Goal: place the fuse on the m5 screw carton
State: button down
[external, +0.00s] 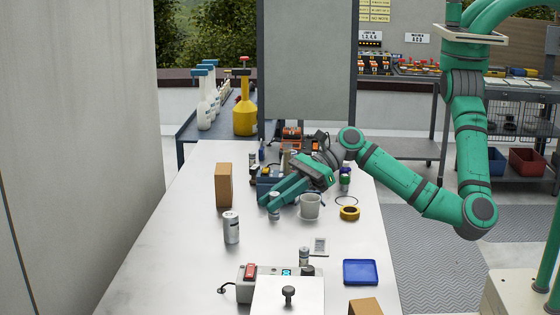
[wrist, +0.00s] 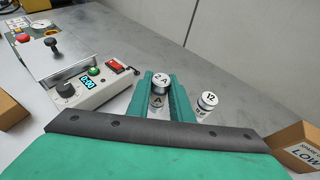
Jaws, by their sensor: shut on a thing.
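My gripper (external: 275,198) reaches over the table from the right and is shut on a small silver cylinder, the fuse (wrist: 161,84), whose top reads "2 A". The fuse (external: 274,212) stands upright between the fingers (wrist: 160,97); I cannot tell if it touches the table. Another brown carton (external: 366,307) is cut off at the bottom edge. No m5 marking is readable on either.
A grey cup (external: 310,206) and yellow tape roll (external: 349,213) are right of my gripper. A switch box (external: 247,288) and blue tray (external: 360,272) are in front. Table space at left front is clear.

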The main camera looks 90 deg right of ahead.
jog(key=s+a+r+n+g+y, duration=0.25)
jog(key=s+a, duration=0.25)
jog(key=s, duration=0.5)
jog(key=s+a+r+n+g+y, duration=0.1)
jog(key=s+a+r+n+g, duration=0.15)
jog(key=s+a, duration=0.45)
jog(key=s+a+r+n+g+y, duration=0.2)
jog(key=s+a+n+g, duration=0.15)
jog(key=s, duration=0.85)
send_over(368, 310)
jog(key=f, duration=0.6)
jog(key=d+f, duration=0.1)
jog(key=f, duration=0.2)
jog(key=shift+s, duration=0.2)
jog(key=shift+w+a+f, duration=0.25)
jog(key=shift+a+f, duration=0.25)
jog(key=shift+f, duration=1.55)
jog(key=shift+f, duration=0.1)
jog(key=c, duration=1.6)
grip_release()
